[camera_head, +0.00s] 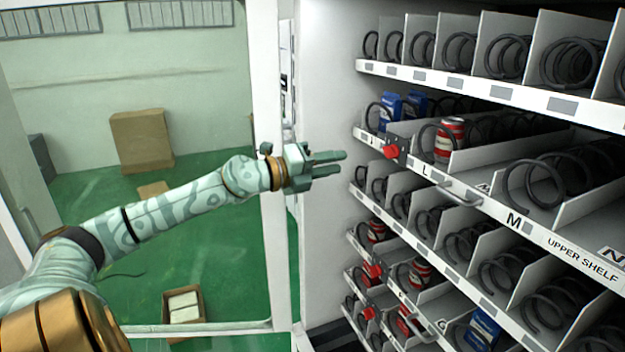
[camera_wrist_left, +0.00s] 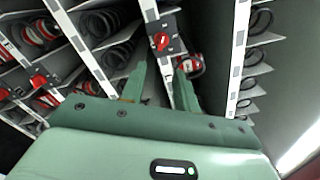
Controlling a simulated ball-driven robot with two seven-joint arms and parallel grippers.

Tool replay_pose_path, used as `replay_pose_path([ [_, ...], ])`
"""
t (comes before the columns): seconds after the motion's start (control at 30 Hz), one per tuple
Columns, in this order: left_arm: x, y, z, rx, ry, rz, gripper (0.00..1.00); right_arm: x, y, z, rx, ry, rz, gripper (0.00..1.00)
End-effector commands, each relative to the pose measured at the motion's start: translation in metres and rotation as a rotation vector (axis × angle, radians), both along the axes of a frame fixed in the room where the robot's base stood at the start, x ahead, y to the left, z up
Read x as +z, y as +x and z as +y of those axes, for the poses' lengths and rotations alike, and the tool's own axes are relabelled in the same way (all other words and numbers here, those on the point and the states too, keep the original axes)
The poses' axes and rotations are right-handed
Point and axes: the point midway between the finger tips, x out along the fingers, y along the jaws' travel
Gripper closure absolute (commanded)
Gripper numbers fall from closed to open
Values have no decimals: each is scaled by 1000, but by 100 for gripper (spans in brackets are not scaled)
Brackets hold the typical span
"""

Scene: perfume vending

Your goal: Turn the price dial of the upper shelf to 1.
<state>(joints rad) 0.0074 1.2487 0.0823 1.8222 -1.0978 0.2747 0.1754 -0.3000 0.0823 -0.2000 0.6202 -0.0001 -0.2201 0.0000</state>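The upper shelf (camera_head: 583,262) is a pulled-out white tray with its name and letters L and M on its front edge. Its price dial is a red knob (camera_head: 391,151) on a dark plate near the left end of that edge. In the left wrist view the dial (camera_wrist_left: 161,41) sits just beyond the fingertips, with small white marks around it that are too small to read. My left gripper (camera_head: 344,162) is open and empty, left of the dial and apart from it in the head view. In the wrist view its two fingers (camera_wrist_left: 160,62) point toward the dial. My right gripper is not in view.
A red-and-white can (camera_head: 449,139) and blue boxes (camera_head: 390,108) stand on the upper shelf. A handle (camera_head: 460,194) juts from its front. Lower shelves carry other red dials (camera_head: 371,272). The white cabinet side (camera_head: 325,100) is close to my gripper. Open floor lies left.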

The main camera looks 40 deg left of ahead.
Motion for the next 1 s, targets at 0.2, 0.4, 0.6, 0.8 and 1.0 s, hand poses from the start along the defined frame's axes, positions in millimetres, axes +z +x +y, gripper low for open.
replay_pose_path([
  [0.2, -2, -22, 8, -4, -2, 4, 69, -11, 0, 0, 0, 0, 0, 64],
  [0.4, 0, -37, 14, -3, 1, 1, 69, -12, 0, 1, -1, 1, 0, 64],
  [0.6, 2, -41, 16, -2, 2, 0, 69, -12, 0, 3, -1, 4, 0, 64],
  [0.8, 2, -41, 17, -1, 2, 0, 69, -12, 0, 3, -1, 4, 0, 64],
  [1.0, 2, -40, 17, -1, 2, 0, 69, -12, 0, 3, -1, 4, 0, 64],
])
